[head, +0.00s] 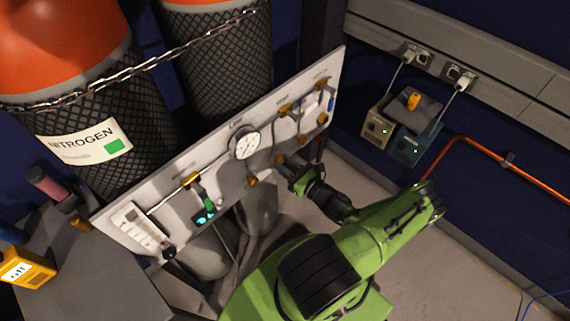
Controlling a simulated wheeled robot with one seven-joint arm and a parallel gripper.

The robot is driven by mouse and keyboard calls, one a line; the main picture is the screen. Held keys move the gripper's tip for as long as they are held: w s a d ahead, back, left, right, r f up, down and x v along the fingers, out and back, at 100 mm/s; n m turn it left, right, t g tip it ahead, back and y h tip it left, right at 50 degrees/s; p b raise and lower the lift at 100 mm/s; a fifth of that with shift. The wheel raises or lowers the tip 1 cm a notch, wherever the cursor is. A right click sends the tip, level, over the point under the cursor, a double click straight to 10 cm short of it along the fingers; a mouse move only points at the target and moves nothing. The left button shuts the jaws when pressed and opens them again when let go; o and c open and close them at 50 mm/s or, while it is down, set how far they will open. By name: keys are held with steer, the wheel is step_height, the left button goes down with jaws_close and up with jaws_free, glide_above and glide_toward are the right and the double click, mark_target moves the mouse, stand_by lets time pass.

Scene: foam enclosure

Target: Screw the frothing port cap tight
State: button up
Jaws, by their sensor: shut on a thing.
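The pale upright panel (222,172) carries a round gauge (245,143) and several brass fittings. My gripper (286,164) is at the panel face, low and right of the gauge. It is shut on a small brass piece (279,159), which looks like the frothing port cap. The fingers and wrist hide most of the cap and its port, so its thread and seating cannot be seen. Another brass fitting (252,181) sits on the panel just left of my gripper, apart from it.
Two chained cylinders, one labelled nitrogen (88,142), stand behind the panel. A grey bench (75,270) with a yellow meter (27,269) is at left. An orange pipe (520,172) runs along the right wall.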

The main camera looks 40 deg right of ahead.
jaws_close()
steer(key=shift+m, duration=0.3)
steer(key=shift+m+b, duration=0.45)
steer(key=shift+m, duration=2.25)
steer(key=o, duration=0.9)
jaws_free()
steer(key=shift+o, duration=0.2)
steer(key=shift+s, duration=0.1)
